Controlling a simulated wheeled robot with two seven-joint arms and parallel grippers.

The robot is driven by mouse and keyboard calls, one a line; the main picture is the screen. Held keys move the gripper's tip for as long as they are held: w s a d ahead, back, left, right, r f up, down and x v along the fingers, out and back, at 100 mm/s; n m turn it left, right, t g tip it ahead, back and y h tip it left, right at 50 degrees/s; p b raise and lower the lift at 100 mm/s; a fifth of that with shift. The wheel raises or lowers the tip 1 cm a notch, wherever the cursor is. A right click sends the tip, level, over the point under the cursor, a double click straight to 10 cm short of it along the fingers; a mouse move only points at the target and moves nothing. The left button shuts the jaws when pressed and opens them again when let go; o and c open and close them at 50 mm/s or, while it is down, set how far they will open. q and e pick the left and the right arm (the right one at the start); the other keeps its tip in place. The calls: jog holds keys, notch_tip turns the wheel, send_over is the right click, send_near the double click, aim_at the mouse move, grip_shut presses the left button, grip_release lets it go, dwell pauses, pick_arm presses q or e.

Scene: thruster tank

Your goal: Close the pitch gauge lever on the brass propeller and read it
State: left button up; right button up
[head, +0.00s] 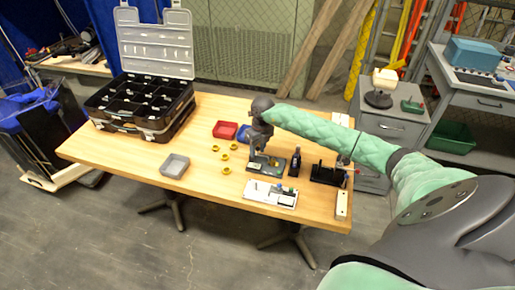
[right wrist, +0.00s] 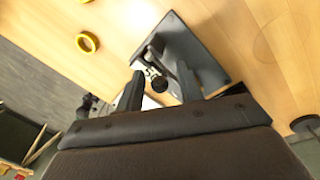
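My right gripper (head: 258,150) is over a small dark fixture (head: 270,170) near the table's right part. In the right wrist view the fixture's dark square plate (right wrist: 205,58) lies just beyond the fingers. A small lever with a round black knob (right wrist: 159,84) shows in the gap between the two fingers of the right gripper (right wrist: 158,80). The fingers are apart, with space visible around the knob. I cannot make out the brass propeller or any gauge reading; the gripper hides part of the fixture. My left gripper is not in view.
On the wooden table (head: 120,150) are a black organizer case (head: 140,125) with its lid up, a red bin (head: 225,130), a grey tray (head: 174,166), several yellow rings (head: 225,171), a dark bottle (head: 295,163), a white board (head: 270,195) and a black stand (head: 326,175).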

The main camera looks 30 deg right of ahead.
grip_shut()
